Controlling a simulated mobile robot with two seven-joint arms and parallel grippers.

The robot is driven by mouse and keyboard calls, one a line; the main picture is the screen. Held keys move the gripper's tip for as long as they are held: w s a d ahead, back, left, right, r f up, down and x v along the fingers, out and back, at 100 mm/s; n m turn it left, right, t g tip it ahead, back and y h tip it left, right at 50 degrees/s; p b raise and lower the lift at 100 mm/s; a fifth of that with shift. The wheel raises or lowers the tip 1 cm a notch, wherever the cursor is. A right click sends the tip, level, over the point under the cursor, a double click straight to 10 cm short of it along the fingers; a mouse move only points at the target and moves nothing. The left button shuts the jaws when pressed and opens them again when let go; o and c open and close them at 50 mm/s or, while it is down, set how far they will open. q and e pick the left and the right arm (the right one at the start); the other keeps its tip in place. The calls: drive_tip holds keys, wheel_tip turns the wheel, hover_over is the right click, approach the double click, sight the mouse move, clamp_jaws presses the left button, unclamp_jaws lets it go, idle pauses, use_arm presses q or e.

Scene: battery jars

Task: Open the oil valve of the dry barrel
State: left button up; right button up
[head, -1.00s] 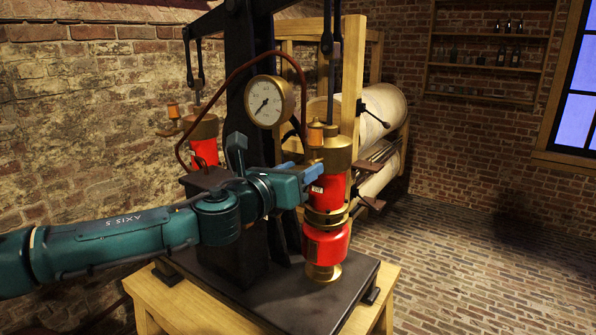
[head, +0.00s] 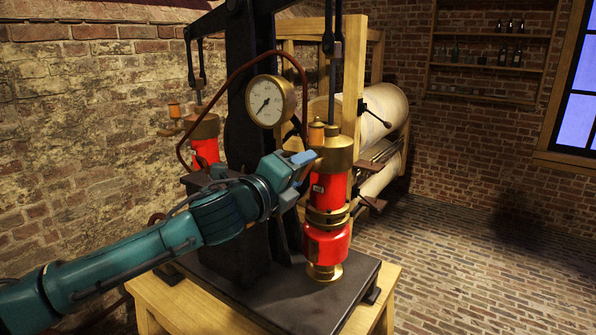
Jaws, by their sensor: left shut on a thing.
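Two red barrels with brass caps stand on the pump: the near right barrel (head: 327,215) and the left barrel (head: 205,150), partly hidden behind the black column. Each has a small copper-coloured oil cup, the right one (head: 316,133) and the left one (head: 174,110). I cannot tell from their look which barrel is dry. My left gripper (head: 304,160) is at the right barrel's upper side, just below its oil cup. It is shut on the small oil valve there, which the blue fingers mostly hide. My right gripper is not in view.
A pressure gauge (head: 267,101) and a curved brown pipe (head: 243,66) sit close above my left gripper. The black column (head: 240,220) stands behind my arm. The black base plate (head: 290,300) rests on a wooden table (head: 205,318). The brick floor at right is clear.

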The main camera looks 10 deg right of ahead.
use_arm(q)
drive_tip(key=n, duration=0.5)
drive_tip(key=shift+n, duration=0.4)
idle(0.3)
drive_tip(key=o, duration=1)
drive_tip(key=shift+w, duration=0.1)
drive_tip(key=shift+f, duration=0.1)
drive_tip(key=shift+a, duration=0.1)
drive_tip(key=b+v, duration=0.3)
drive_tip(key=v, duration=1)
